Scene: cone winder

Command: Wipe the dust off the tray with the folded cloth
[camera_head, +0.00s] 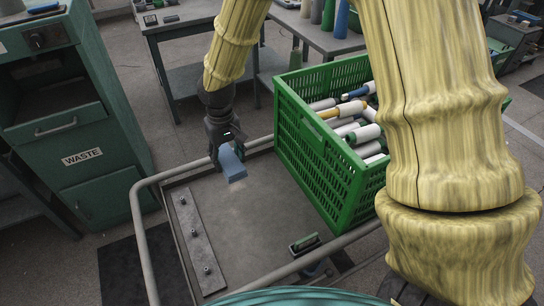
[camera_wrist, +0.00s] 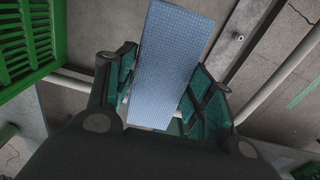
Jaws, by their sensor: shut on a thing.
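My gripper (camera_head: 226,146) is over the far part of the grey tray (camera_head: 265,215), shut on the folded blue cloth (camera_head: 233,164). In the wrist view the cloth (camera_wrist: 172,62) is a long blue checked strip between the two dark green-padded fingers (camera_wrist: 160,95). The cloth hangs down toward the tray surface; I cannot tell whether it touches. A faint pale patch, perhaps dust, shows on the tray just below the cloth.
A green crate (camera_head: 318,171) full of yarn cones stands at the tray's right side. A metal strip with knobs (camera_head: 196,240) lies along the left. A rail (camera_head: 147,240) surrounds the tray. A small device (camera_head: 304,244) sits near the front. A green waste cabinet (camera_head: 85,185) stands left.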

